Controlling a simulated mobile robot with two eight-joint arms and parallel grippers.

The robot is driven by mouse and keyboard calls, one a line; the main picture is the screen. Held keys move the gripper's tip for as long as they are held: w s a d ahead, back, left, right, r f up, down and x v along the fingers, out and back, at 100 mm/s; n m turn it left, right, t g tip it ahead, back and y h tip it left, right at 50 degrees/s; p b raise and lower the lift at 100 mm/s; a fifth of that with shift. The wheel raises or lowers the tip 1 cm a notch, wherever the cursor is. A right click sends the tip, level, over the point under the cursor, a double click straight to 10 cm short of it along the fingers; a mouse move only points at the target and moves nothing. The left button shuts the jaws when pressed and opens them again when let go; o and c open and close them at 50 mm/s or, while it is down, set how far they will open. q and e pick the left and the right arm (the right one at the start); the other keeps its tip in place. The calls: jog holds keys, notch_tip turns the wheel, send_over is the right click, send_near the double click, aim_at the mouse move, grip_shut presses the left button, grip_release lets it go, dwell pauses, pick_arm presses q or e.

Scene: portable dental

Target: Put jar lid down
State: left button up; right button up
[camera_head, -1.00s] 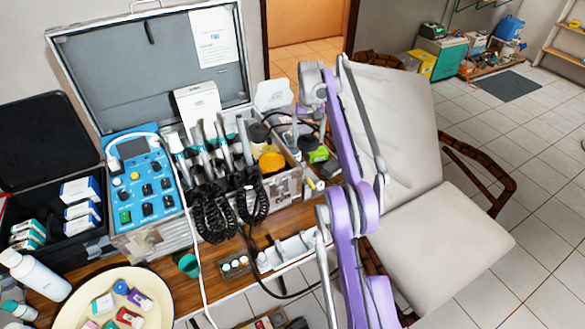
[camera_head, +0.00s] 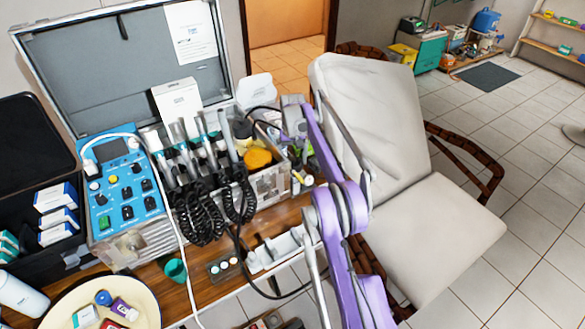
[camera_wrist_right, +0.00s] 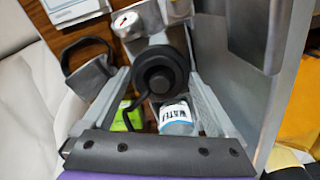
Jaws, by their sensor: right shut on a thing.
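My right gripper (camera_head: 292,122) is over the right end of the open metal case (camera_head: 268,192), its fingers mostly hidden in the head view. In the right wrist view the gripper (camera_wrist_right: 158,82) has a black round piece with a raised centre, which I take for the jar lid (camera_wrist_right: 160,72), between its fingers. I cannot tell whether the lid touches anything beneath. My left gripper is not in view.
The case holds upright handpieces with coiled black cords (camera_head: 205,205) and an orange round item (camera_head: 257,158). A blue control unit (camera_head: 120,190) stands to the left. A cream dish (camera_head: 150,305) is at the front left. A padded chair (camera_head: 370,110) stands close on the right.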

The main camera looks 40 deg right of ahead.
aim_at(292, 161)
jog(key=shift+f, duration=1.85)
jog(key=shift+f, duration=0.1)
jog(key=o, duration=1)
notch_tip(292, 161, up, 12)
jog(key=shift+r+p, duration=0.1)
jog(key=shift+p, duration=0.65)
